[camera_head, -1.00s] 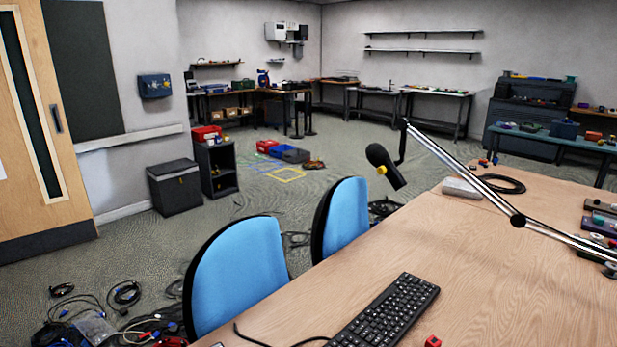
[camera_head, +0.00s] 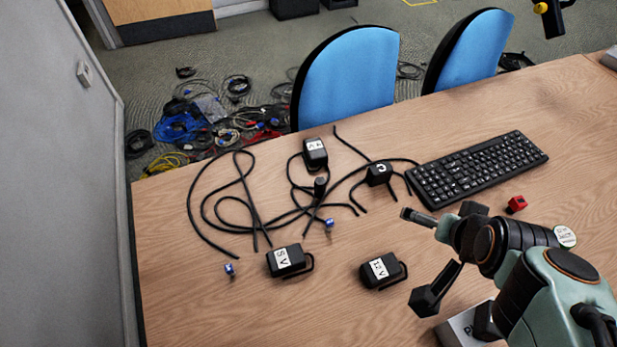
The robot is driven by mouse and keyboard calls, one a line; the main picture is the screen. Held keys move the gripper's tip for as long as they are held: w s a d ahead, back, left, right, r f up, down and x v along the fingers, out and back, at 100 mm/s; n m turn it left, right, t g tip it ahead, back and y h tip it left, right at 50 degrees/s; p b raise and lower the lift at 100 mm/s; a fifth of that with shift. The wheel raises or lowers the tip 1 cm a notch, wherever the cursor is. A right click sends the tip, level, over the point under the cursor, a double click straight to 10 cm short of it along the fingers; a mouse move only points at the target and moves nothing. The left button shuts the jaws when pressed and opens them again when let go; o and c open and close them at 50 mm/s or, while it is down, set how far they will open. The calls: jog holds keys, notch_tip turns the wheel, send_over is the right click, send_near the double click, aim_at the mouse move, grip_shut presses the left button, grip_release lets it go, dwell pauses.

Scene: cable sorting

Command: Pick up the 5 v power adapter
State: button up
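The 5 V power adapter (camera_head: 287,261), a black block with a white "5V" label, lies on the wooden table left of centre, with a short black loop at its right side. A similar black adapter labelled "12V" (camera_head: 381,270) lies to its right. My gripper (camera_head: 413,259) is above the table at the right, with its two dark fingers spread wide and nothing visible between them. It is well to the right of the 5 V adapter and nearer to the 12V one, apparently touching neither. The 5 V adapter is in full view.
Two more black adapters (camera_head: 315,153) (camera_head: 378,174) lie farther back among tangled black cables (camera_head: 262,222). Small blue-ended connectors (camera_head: 229,269) lie nearby. A keyboard (camera_head: 477,170), a red cube (camera_head: 516,203) and a partly hidden lettered box (camera_head: 462,327) are at the right. The table (camera_head: 190,310) is clear at front left.

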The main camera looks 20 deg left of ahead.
jog(key=w+a+f+n+y, duration=0.1)
jog(key=w+a+f, duration=0.1)
jog(key=w+a, duration=0.15)
jog(key=w+a+f+n, duration=0.1)
jog(key=w+a+f, duration=0.1)
jog(key=a, duration=0.2)
jog(key=n+g, duration=0.3)
jog(key=n, duration=0.3)
send_over(286, 258)
jog(key=s+d, duration=0.1)
jog(key=d, duration=0.1)
jog(key=shift+y, duration=0.4)
notch_tip(286, 258, down, 15)
jog(key=shift+s+f, duration=0.15)
jog(key=shift+s+a+f+n, duration=0.2)
jog(key=shift+a+n, duration=0.05)
jog(key=shift+n, duration=0.05)
jog(key=x, duration=0.6)
jog(key=shift+a+f, duration=0.15)
jog(key=shift+f, duration=0.05)
jog(key=c, duration=1)
